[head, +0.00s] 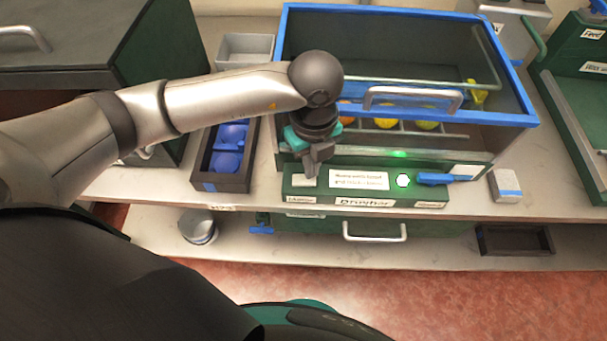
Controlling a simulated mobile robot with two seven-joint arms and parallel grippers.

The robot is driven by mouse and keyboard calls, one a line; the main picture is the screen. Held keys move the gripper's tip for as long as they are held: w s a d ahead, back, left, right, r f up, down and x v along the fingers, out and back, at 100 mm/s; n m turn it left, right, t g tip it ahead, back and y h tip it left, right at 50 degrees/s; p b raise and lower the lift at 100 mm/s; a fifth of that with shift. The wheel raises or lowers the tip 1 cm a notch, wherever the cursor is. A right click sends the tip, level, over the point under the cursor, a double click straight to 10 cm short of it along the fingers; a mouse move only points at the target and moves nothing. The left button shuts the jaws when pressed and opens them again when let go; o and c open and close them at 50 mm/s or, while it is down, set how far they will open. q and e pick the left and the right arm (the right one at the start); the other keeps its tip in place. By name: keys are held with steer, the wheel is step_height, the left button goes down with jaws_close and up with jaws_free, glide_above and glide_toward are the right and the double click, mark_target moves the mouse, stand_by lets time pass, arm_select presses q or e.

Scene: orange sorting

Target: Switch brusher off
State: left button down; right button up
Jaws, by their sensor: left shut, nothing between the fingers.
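The brusher (365,201) is a green-based machine with a blue-framed clear cover, standing on the bench in the middle of the head view. A green light (398,154) glows on its front. Its front panel has a white label, a white hexagonal button (402,181) and a blue lever (440,178) at the right. My left gripper (312,172) is shut and empty, pointing down at the left end of the panel. A pale grey part (304,181) shows just under the fingertips; whether they touch it I cannot tell. My right gripper is not in view.
Orange and yellow fruits (385,123) lie inside the brusher behind a metal handle (413,98). A dark tray with blue items (227,162) stands to the left. A small grey-blue box (504,186) sits to the right. A lower shelf (330,262) runs below.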

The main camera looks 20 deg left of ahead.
arm_select(q)
steer(key=shift+f+b, duration=0.45)
steer(key=shift+f, duration=0.15)
steer(key=shift+r, duration=0.15)
step_height(320, 180, up, 7)
steer(key=p, duration=0.6)
stand_by(0.7)
